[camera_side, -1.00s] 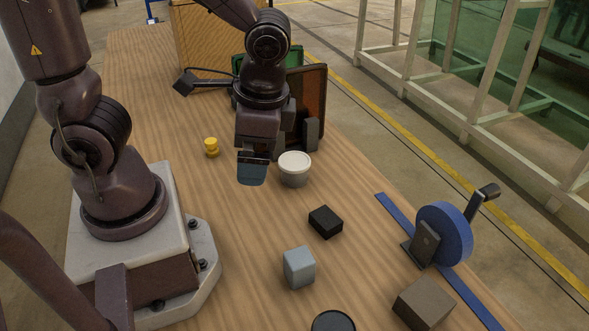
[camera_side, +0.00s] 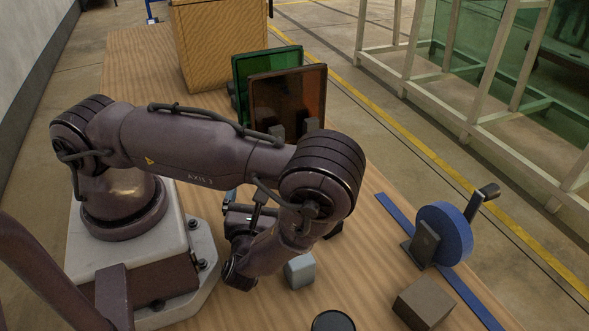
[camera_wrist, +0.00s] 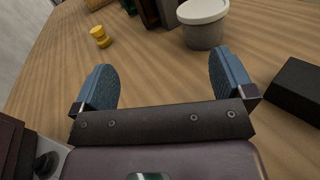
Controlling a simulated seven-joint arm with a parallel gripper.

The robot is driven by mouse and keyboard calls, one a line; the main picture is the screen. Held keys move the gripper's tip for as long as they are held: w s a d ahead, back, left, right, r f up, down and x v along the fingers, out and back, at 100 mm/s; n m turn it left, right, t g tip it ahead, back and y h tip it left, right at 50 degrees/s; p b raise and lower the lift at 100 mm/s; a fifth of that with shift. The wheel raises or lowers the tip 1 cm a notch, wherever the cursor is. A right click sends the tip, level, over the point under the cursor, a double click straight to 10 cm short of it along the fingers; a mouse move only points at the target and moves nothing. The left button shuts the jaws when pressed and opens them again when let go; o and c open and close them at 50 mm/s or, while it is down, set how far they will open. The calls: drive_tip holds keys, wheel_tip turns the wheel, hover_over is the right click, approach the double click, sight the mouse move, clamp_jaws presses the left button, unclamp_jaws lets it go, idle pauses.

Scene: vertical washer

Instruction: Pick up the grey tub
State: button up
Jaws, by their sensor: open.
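The grey tub (camera_wrist: 204,32), a round grey body with a whitish top, stands upright on the wooden table in the upper right of the wrist view. My gripper (camera_wrist: 160,80) is open and empty, its two blue-grey fingers spread apart over bare wood. The tub is beyond the fingertips, ahead of the right finger, and apart from both. In the side view my arm hides the tub, and only a small bluish part near the gripper shows.
A yellow piece (camera_wrist: 100,36) lies at upper left in the wrist view, and a black block (camera_wrist: 296,90) at right. In the side view, green (camera_side: 267,62) and brown (camera_side: 290,95) panels stand behind my arm. A light blue-grey block (camera_side: 300,271), brown block (camera_side: 424,302) and blue wheel (camera_side: 446,233) are nearer.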

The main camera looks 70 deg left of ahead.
drive_tip(key=w+d+t+h, duration=0.1)
drive_tip(key=w+d+f+m+t+h, duration=0.1)
drive_tip(key=w+t, duration=0.1)
drive_tip(key=shift+m, duration=0.3)
drive_tip(key=shift+w+a+r, duration=0.15)
drive_tip(key=shift+w, duration=0.05)
drive_tip(key=x, duration=1.2)
drive_tip(key=shift+w+a, duration=0.1)
drive_tip(key=shift+a, duration=0.25)
drive_tip(key=c, duration=0.8)
